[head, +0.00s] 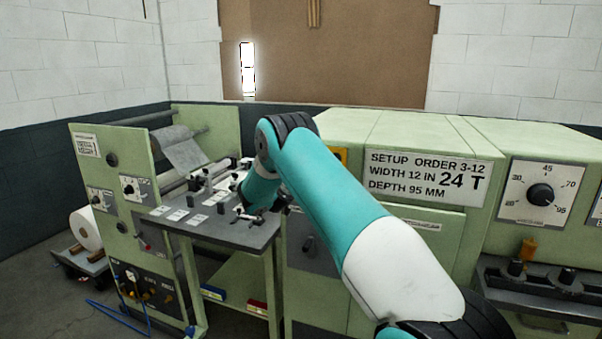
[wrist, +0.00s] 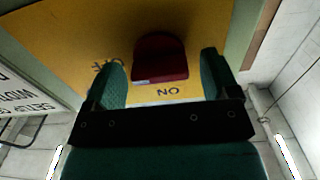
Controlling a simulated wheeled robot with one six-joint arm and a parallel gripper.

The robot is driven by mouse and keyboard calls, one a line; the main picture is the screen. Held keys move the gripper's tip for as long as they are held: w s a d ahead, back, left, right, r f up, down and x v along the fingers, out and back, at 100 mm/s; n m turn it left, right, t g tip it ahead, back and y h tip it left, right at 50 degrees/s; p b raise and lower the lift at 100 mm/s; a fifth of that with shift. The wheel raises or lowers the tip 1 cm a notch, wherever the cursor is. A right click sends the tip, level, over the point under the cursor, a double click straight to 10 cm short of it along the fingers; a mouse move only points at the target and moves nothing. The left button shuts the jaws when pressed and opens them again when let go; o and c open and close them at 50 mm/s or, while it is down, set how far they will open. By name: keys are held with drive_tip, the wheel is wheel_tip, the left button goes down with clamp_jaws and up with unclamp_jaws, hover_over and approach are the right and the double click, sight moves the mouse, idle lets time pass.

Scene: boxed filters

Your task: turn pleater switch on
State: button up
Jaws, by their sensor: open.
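A dark red switch handle (wrist: 160,56) stands out from a yellow plate (wrist: 60,35) in the wrist view. The ON label (wrist: 168,92) lies just below the handle, upside down. Another label, partly hidden and probably OFF, is to the left beside a finger. My gripper (wrist: 160,62) is open, with one green finger on each side of the handle and a visible gap to both. I cannot tell which position the switch is in. In the head view only a sliver of a yellow plate (head: 342,153) shows beside my arm, which hides the handle.
A setup order sign (head: 423,178) is on the green machine right of my arm. A dial (head: 540,194) is further right. A grey table (head: 232,233) with small parts stands at the left, with a paper roll (head: 87,228) on the floor side.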

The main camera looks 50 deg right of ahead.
drive_tip(key=c, duration=0.9)
drive_tip(key=shift+f+b, duration=0.1)
drive_tip(key=shift+b, duration=0.3)
drive_tip(key=n+b, duration=0.3)
drive_tip(key=n, duration=0.1)
drive_tip(key=shift+f, duration=0.1)
drive_tip(key=n+b, duration=0.1)
drive_tip(key=n, duration=0.3)
drive_tip(key=shift+a+n+b, duration=0.1)
drive_tip(key=shift+n+b, duration=0.2)
drive_tip(key=shift+b, duration=0.1)
drive_tip(key=n, duration=0.4)
drive_tip(key=shift+w, duration=0.1)
drive_tip(key=n, duration=0.5)
drive_tip(key=shift+p, duration=0.4)
drive_tip(key=shift+n, duration=0.3)
